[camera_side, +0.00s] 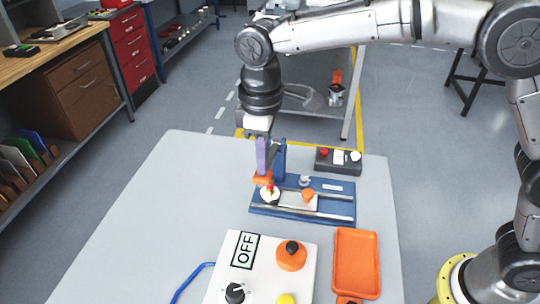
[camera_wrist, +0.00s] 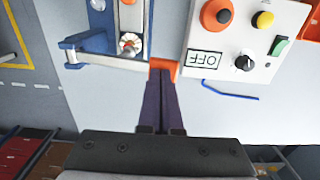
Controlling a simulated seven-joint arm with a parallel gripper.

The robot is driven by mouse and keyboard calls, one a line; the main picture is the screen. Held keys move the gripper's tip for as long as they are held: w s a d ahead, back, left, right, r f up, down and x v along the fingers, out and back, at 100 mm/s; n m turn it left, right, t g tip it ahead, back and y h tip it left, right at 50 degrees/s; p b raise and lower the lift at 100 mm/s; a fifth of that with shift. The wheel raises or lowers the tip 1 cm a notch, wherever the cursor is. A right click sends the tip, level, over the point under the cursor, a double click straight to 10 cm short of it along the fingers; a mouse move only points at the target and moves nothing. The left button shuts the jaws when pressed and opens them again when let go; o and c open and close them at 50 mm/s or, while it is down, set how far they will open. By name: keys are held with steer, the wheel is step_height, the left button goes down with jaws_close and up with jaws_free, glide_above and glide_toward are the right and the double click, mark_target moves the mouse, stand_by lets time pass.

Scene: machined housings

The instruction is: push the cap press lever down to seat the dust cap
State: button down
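The cap press is a blue fixture (camera_side: 330,213) with metal rails on the grey table; it also shows at the top of the wrist view (camera_wrist: 100,20). A blue upright (camera_side: 281,158) stands at its left end. An orange lever pad (camera_side: 262,180) sits by the upright, above a white round part with a red centre (camera_side: 270,195), which looks like the dust cap. My gripper (camera_side: 262,172) points down with its purple fingers together. In the wrist view the fingertips (camera_wrist: 162,75) overlap the orange pad (camera_wrist: 164,64); I cannot tell whether they touch it.
A white control box (camera_side: 225,270) marked OFF, with an orange knob, stands in front of the press. An orange tray (camera_side: 357,262) lies to its right. A small dark button box (camera_side: 338,160) stands behind. A blue cable (camera_side: 190,283) lies front left. The table's left side is clear.

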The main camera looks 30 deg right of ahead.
mark_target(264, 178)
steer(key=shift+f, duration=2.35)
steer(key=shift+r, duration=4.85)
